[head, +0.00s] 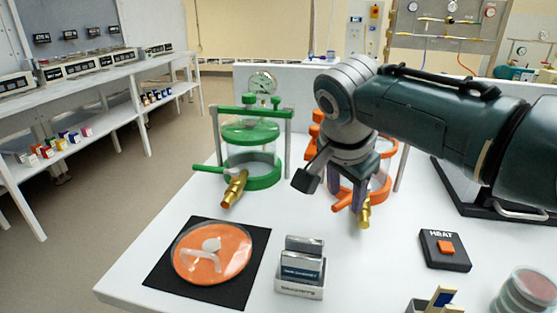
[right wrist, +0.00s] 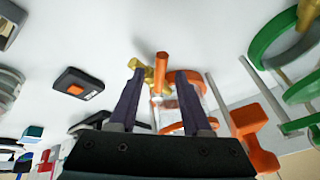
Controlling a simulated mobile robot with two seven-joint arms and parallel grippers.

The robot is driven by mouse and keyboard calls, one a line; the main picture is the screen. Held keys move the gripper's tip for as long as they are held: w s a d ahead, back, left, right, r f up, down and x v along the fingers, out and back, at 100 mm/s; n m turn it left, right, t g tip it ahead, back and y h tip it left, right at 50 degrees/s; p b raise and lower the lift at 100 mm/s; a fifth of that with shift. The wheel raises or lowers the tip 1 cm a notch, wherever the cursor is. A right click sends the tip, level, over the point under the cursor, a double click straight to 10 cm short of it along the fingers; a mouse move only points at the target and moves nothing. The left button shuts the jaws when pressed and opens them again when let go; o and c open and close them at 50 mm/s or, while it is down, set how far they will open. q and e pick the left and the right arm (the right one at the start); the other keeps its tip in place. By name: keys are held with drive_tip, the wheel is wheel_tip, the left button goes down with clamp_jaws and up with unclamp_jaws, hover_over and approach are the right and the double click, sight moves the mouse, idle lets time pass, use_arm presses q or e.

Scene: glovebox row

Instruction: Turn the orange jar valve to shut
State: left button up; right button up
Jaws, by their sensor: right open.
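The orange jar (head: 382,190) stands on the white bench, largely hidden behind my right arm and gripper. Its brass valve (head: 364,215) points toward the front, with an orange handle (head: 343,204) at its side. My right gripper (head: 347,197) is open, pointing down over the valve. In the right wrist view the orange handle (right wrist: 161,68) shows between the spread fingertips (right wrist: 160,80), and the brass valve (right wrist: 145,74) is partly covered by the left finger. I cannot tell whether either finger touches the handle. My left gripper is not in view.
A green jar (head: 262,178) with its own brass valve stands close on the left. In front are a black mat (head: 158,276) with an orange dish (head: 236,272), a card holder (head: 300,290), and a HEAT button box (head: 436,260). Bare bench lies between the valve and holder.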

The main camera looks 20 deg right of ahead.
drive_tip(key=p+v, duration=0.2)
drive_tip(key=v, duration=0.7)
drive_tip(key=shift+r, duration=0.25)
drive_tip(key=shift+s+a, duration=0.1)
